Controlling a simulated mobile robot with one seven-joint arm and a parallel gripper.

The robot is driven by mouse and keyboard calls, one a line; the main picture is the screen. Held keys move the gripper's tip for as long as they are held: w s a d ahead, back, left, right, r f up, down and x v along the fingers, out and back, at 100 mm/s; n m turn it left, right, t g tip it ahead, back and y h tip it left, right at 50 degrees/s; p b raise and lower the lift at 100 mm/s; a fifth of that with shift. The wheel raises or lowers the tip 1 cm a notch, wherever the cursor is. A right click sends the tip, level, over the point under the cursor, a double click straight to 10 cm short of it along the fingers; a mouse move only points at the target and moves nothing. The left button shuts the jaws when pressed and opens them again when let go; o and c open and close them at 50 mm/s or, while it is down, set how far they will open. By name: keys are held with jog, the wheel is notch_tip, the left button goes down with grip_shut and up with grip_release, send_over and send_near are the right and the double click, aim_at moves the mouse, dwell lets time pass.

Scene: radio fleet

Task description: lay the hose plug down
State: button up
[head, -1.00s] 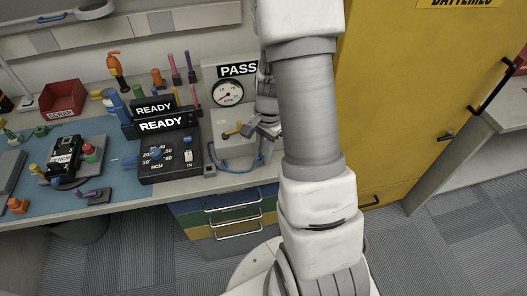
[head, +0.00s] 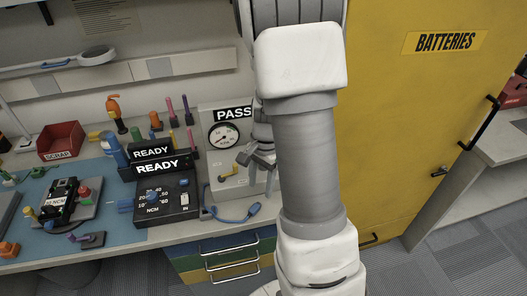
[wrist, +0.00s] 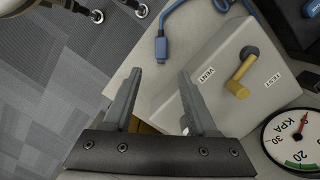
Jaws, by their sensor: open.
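The hose plug (wrist: 161,48) is a blue connector on a blue hose. It lies on the grey bench top beside the tester box, and it also shows at the bench's front edge in the head view (head: 254,209). My gripper (wrist: 158,76) is open, with nothing between its fingers. In the wrist view the plug is just beyond the fingertips, apart from them. In the head view my gripper (head: 256,160) is above the plug, in front of the tester.
The grey tester (head: 226,160) has a dial, a PASS sign and a yellow-handled VENT/TEST lever (wrist: 239,80). Left of it stand the black NCM unit (head: 166,200), a READY display (head: 156,164) and a red scrap bin (head: 60,142). A yellow BATTERIES cabinet (head: 400,120) is at right.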

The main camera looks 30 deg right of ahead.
notch_tip(320, 180, up, 13)
jog(key=d+p, duration=0.1)
jog(key=shift+w+d+f+p, duration=0.15)
jog(key=shift+w+d+p, duration=0.1)
jog(key=shift+w+p, duration=0.05)
jog(key=s+a+r+n+t+h, duration=0.1)
jog(key=s+a+r+n+t, duration=0.5)
jog(key=s+a+r+n, duration=0.6)
jog(key=shift+s+a+r+n, duration=0.25)
jog(key=shift+s+a+n, duration=0.35)
jog(key=shift+n, duration=0.5)
jog(key=shift+s+d, duration=0.1)
jog(key=shift+d, duration=0.1)
